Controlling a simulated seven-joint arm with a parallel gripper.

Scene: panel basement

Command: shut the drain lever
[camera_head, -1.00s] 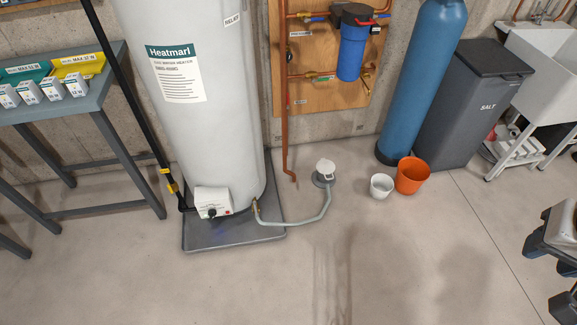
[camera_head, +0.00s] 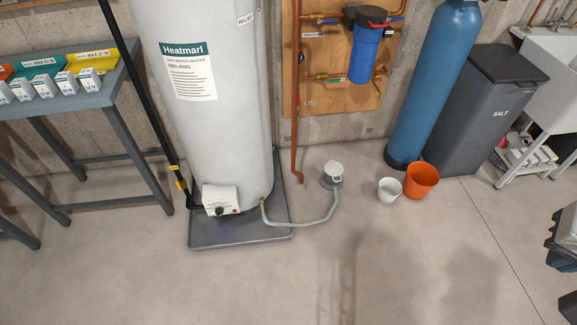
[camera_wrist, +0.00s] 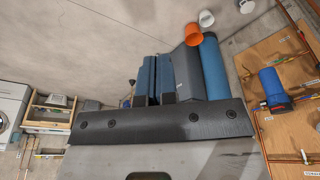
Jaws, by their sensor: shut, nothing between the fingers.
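The white water heater (camera_head: 225,110) stands in a grey pan (camera_head: 240,234) in the head view. The drain outlet (camera_head: 263,203) is low on the heater's right side, and a grey hose (camera_head: 305,221) runs from it to a floor drain (camera_head: 332,182). The lever there is too small to make out, so I cannot tell its position. In the wrist view my gripper (camera_wrist: 155,78) is shut and empty, with its two fingers side by side. The heater and the outlet do not show in that view, and the gripper is away from them.
A white pot (camera_head: 389,191) and an orange bucket (camera_head: 421,180) stand right of the floor drain. A blue tank (camera_head: 436,85) and salt bin (camera_head: 490,110) are behind. A grey bench (camera_head: 70,100) stands left. The floor in front of the heater is clear.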

